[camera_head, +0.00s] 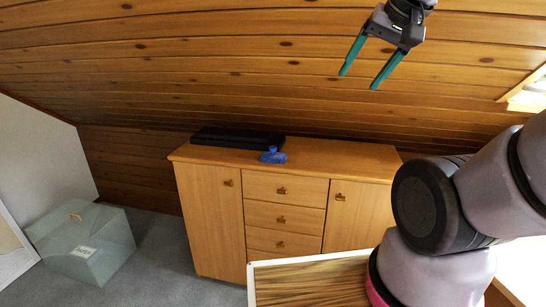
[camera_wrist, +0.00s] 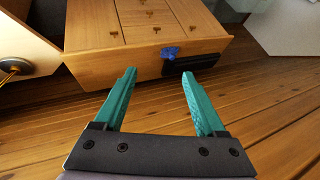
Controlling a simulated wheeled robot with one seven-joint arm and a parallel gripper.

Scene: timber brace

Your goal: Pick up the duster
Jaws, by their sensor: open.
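A small blue object (camera_head: 272,155), which I take to be the duster, lies on top of the wooden cabinet (camera_head: 340,155), near its front edge and beside a flat black box. It also shows in the wrist view (camera_wrist: 170,52), beyond my fingertips. Its exact shape is too small to tell. My gripper (camera_head: 360,79) is open and empty, with green fingers. In the head view it appears up and to the right of the blue object, against the timber-clad wall. In the wrist view (camera_wrist: 159,72) the fingers are apart with nothing between them.
The flat black box (camera_head: 237,138) lies on the cabinet's back left. The sloping timber wall (camera_head: 200,70) rises behind the cabinet. A striped wooden surface (camera_head: 310,283) with a white edge is in front. A translucent box (camera_head: 85,245) stands on the grey floor at left.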

